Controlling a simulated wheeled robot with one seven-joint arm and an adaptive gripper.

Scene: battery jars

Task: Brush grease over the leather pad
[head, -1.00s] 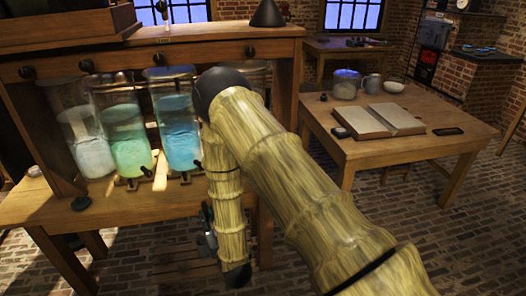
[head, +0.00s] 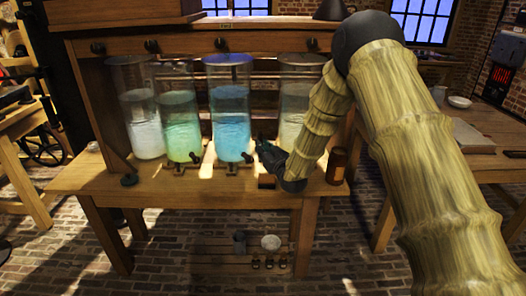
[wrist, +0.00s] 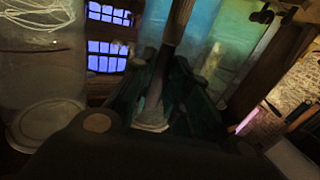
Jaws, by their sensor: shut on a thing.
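My gripper (head: 268,156) is above the front of the wooden bench, just right of the blue jar's foot. In the wrist view its dark fingers (wrist: 160,88) are shut on a slim handled tool, apparently the brush (wrist: 176,28), which has a pale, flared end near the palm.
Tall glass jars stand in a row on the bench: whitish (head: 143,120), green (head: 180,122), blue (head: 230,120) and a pale one (head: 298,105) partly behind my arm. Small taps stick out in front of them. Another table (head: 497,125) stands at right. Small pots (head: 270,242) sit low under the bench.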

